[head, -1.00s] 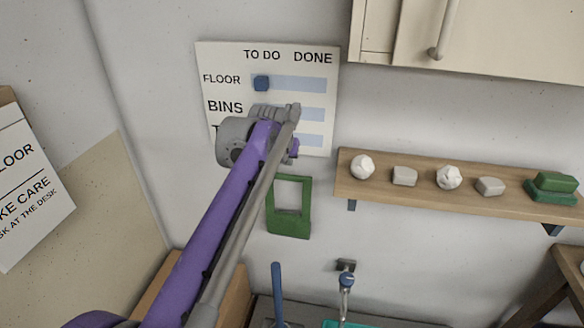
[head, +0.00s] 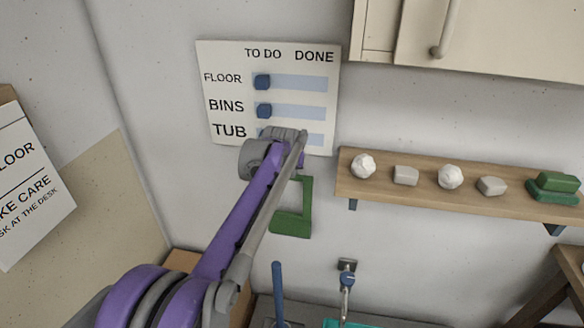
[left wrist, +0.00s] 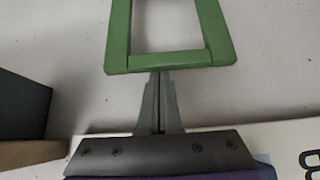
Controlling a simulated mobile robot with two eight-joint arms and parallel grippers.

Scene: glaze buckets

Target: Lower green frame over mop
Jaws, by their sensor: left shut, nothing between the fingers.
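The green frame (head: 291,224) is a rectangular ring with a thick lower bar, upright against the wall below the chart. My left arm covers its upper left part in the head view. In the left wrist view the frame (left wrist: 170,63) is at the top centre. My left gripper (left wrist: 160,80) is shut and empty, its tips close to one bar of the frame; contact cannot be told. In the head view its fingers are hidden behind my arm. A blue upright handle (head: 278,295), perhaps the mop's, stands below the frame; its lower end is cut off. My right gripper is not in view.
A chart (head: 315,100) with blue sliders hangs above the frame. A wooden shelf (head: 420,195) with white lumps and green blocks juts out at right. A tap (head: 347,280) stands right of the blue handle. A cabinet (head: 480,40) is at upper right.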

